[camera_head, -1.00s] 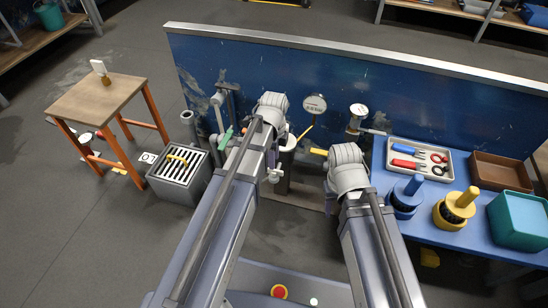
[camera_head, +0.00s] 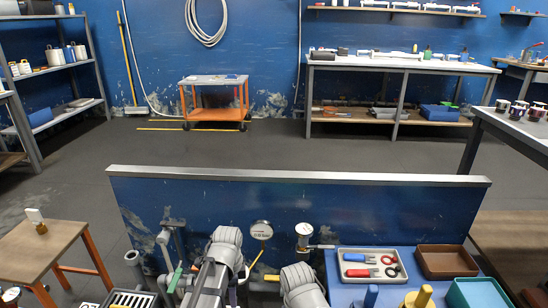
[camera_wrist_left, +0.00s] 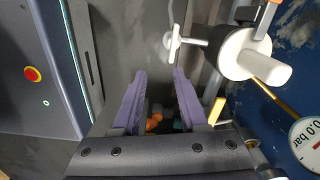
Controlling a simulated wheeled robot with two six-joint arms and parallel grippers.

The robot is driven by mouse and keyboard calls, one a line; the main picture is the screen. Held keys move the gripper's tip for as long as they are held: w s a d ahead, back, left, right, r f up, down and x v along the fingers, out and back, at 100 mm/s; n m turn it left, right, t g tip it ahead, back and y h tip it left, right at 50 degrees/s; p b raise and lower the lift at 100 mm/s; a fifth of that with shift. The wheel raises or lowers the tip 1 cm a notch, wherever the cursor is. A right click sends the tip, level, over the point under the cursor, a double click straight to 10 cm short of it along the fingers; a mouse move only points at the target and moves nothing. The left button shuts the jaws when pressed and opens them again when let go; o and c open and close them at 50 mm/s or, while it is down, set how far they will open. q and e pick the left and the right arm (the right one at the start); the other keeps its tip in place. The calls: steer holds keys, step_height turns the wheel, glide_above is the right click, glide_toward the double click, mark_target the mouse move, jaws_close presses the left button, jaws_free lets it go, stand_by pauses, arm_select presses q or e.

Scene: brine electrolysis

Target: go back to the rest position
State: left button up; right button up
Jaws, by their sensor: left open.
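My left gripper (camera_wrist_left: 156,88) is open in the left wrist view. Its two purple fingers stand apart with nothing held between them, over grey floor. In the head view my left arm comes up from the bottom edge beside the pipework, and its fingers are hidden. My right arm shows only as a grey wrist at the bottom edge; its gripper is not visible. A white pipe fitting (camera_wrist_left: 240,55) with a small handle is right of the left fingers, apart from them. A pressure gauge (camera_wrist_left: 306,140) is at the right edge; it also shows in the head view (camera_head: 261,230).
A low blue partition (camera_head: 380,215) with a metal top stands ahead. A blue bench at lower right holds a grey tool tray (camera_head: 350,255), a brown tray (camera_head: 445,262) and a teal bin (camera_head: 476,293). A wooden stool (camera_head: 35,250) stands left.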

arm_select(q)
steer(key=s+d+r+n+y+p, duration=0.1)
steer(key=s+d+r+n+p, duration=0.55)
steer(key=s+n, duration=0.5)
step_height(320, 180, up, 39)
steer(key=d+p, duration=0.1)
steer(key=p, duration=3.6)
steer(key=shift+s+f+n, duration=0.15)
steer(key=shift+s+n, duration=0.05)
steer(key=shift+n, duration=0.15)
steer(key=shift+d, duration=0.1)
